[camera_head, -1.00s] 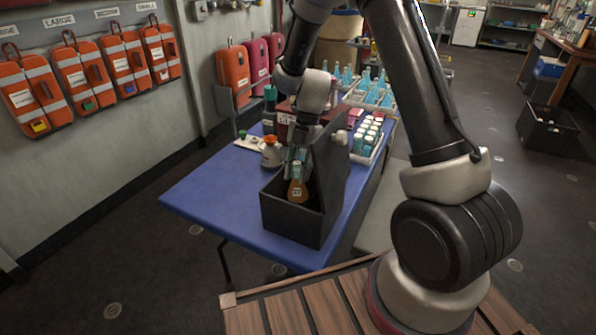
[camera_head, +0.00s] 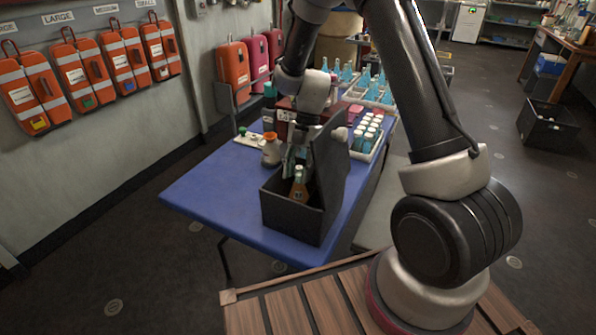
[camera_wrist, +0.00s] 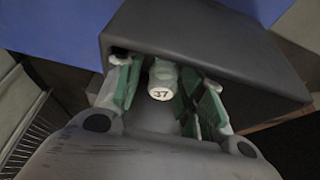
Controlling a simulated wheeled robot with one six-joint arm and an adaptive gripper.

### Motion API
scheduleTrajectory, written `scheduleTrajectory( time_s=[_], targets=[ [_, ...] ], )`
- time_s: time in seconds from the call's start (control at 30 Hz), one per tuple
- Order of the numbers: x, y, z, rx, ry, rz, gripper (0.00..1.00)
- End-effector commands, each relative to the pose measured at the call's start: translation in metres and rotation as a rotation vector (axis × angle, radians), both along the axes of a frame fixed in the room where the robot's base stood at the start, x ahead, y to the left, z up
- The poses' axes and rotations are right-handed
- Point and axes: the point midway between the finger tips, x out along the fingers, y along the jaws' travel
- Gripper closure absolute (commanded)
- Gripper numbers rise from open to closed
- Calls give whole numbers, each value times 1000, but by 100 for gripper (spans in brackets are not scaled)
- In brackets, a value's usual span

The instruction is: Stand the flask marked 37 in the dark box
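The flask marked 37 (camera_head: 300,190) is amber with a pale cap and stands inside the dark box (camera_head: 283,216), seemingly upright; its base is hidden by the box's front wall. In the wrist view the round cap (camera_wrist: 162,91) reading 37 sits between the green finger pads. My gripper (camera_wrist: 166,92) is open around the cap, with gaps visible beside it. In the head view my gripper (camera_head: 295,160) is just behind and above the flask, over the box. The box's lid stands open on the right.
The box is on a blue table (camera_head: 215,200). An orange-topped jar (camera_head: 271,150) stands close to the left of my gripper. A rack of white-capped bottles (camera_head: 367,138) is behind the lid. The table's front left is clear.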

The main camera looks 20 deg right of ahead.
Motion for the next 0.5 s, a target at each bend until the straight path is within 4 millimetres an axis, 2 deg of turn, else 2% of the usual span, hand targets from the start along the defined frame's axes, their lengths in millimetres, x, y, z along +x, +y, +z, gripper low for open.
scheduleTrajectory(
  time_s=[0.17, 0.5],
  targets=[
    [2, -1, 17, 0, -4, 0, 61],
    [23, -23, 89, 1, -5, -1, 61]
  ],
)
